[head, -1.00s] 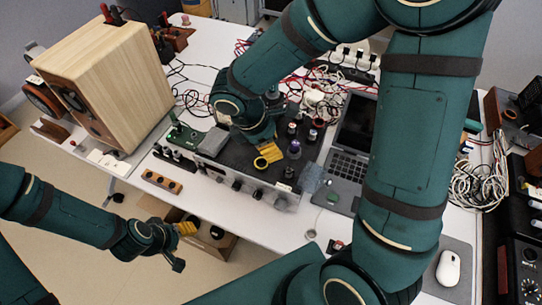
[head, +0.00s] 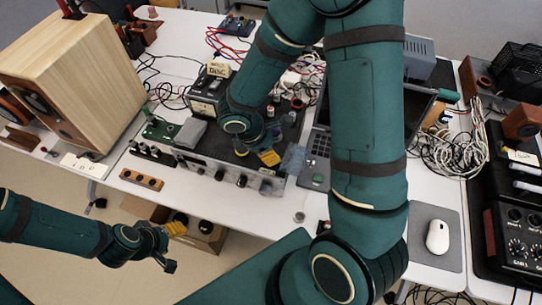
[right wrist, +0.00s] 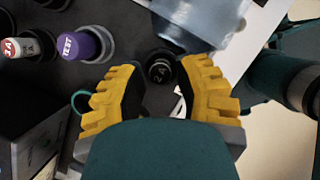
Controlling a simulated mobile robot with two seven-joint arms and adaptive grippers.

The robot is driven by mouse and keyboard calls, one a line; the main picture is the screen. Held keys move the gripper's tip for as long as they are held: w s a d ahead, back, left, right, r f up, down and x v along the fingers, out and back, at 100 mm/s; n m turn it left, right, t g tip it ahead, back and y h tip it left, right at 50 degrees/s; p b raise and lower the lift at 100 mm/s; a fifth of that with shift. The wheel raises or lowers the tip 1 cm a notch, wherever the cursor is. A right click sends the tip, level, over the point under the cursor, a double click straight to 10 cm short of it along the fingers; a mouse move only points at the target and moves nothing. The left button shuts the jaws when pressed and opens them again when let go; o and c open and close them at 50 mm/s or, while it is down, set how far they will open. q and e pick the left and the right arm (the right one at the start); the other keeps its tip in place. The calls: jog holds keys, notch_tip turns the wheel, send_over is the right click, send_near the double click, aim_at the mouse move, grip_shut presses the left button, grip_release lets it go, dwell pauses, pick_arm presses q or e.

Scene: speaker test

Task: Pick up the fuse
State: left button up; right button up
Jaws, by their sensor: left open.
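Several small capped cylinders, fuse-like, stand on the dark top of a device (head: 220,172). In the right wrist view, a black one marked "2A" (right wrist: 160,68) lies between the tips of my right gripper (right wrist: 161,84). The fingers are open, and a gap shows on both sides of the cap. A purple one marked "TEST" (right wrist: 82,45) and a red-and-white one marked "3A" (right wrist: 14,48) stand to the left. In the head view, my right gripper (head: 268,158) is over the device's right end, hiding the black cap. My left gripper (head: 172,244) is open and empty, below the table's front edge.
A wooden speaker (head: 75,75) stands at the left. A green circuit board (head: 160,130) is left of the device. A laptop (head: 316,160) is right of it, partly behind my arm. A mouse (head: 437,236) and tangled cables (head: 455,150) are further right.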

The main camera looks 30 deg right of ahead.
jog(key=shift+s+d+f, duration=0.1)
jog(key=shift+d+f, duration=0.15)
jog(key=shift+f, duration=0.35)
grip_shut()
jog(key=shift+r, duration=0.15)
